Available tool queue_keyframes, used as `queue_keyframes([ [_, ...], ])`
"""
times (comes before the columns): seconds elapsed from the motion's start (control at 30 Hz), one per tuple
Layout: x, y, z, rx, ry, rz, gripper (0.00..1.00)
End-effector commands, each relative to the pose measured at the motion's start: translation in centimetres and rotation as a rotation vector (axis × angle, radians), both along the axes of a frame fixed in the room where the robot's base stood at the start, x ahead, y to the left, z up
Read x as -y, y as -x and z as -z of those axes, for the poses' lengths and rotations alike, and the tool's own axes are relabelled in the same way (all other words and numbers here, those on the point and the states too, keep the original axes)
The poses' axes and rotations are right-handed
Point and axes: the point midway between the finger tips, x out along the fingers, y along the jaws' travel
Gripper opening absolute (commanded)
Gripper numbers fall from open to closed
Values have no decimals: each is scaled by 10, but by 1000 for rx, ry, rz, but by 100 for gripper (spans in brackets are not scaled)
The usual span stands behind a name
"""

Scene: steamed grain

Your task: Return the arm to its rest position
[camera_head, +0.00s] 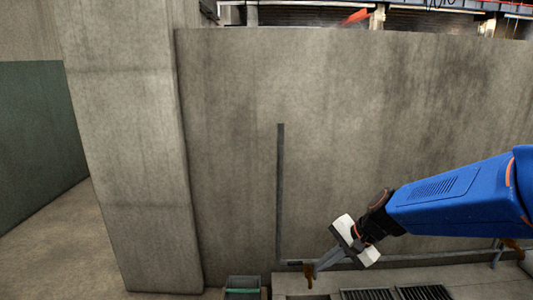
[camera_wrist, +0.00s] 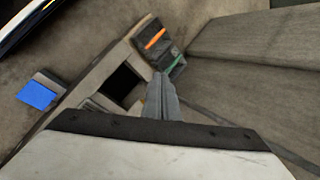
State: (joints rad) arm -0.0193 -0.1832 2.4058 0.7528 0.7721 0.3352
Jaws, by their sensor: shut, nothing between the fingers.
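My blue arm reaches in from the right in the head view, angled down to the left. My gripper (camera_head: 318,270), with a white body and grey fingers, hangs over or just in front of the counter (camera_head: 460,278) at the foot of the wall. In the wrist view the fingers (camera_wrist: 161,82) are together and hold nothing. They point toward a dark square opening (camera_wrist: 121,86) and a dark bin with an orange and a green strip (camera_wrist: 160,46). A small brown piece (camera_head: 309,274) shows by the fingertips; I cannot tell whether they touch.
A concrete wall (camera_head: 230,130) with a thin dark upright pipe (camera_head: 280,190) stands behind the counter. A thick pillar (camera_head: 135,150) is at left. Dark grates (camera_head: 425,292) lie in the counter. A green-edged bin (camera_head: 243,288) stands at its left end. A blue square (camera_wrist: 36,95) lies at left.

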Motion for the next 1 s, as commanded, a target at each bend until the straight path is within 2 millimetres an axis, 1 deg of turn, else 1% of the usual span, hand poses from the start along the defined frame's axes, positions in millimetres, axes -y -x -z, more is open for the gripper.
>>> queue_keyframes([
  [0.03, 4, 12, -8, 30, 30, -39, 0],
  [0.1, 11, 28, -15, 65, 77, -99, 0],
  [0.3, 34, 73, -33, 158, 221, -263, 0],
  [0.47, 55, 108, -43, 223, 347, -383, 0],
  [0.7, 91, 157, -54, 299, 550, -545, 0],
  [0.9, 116, 186, -60, 332, 688, -637, 0],
  [1.0, 124, 194, -61, 338, 727, -661, 0],
])
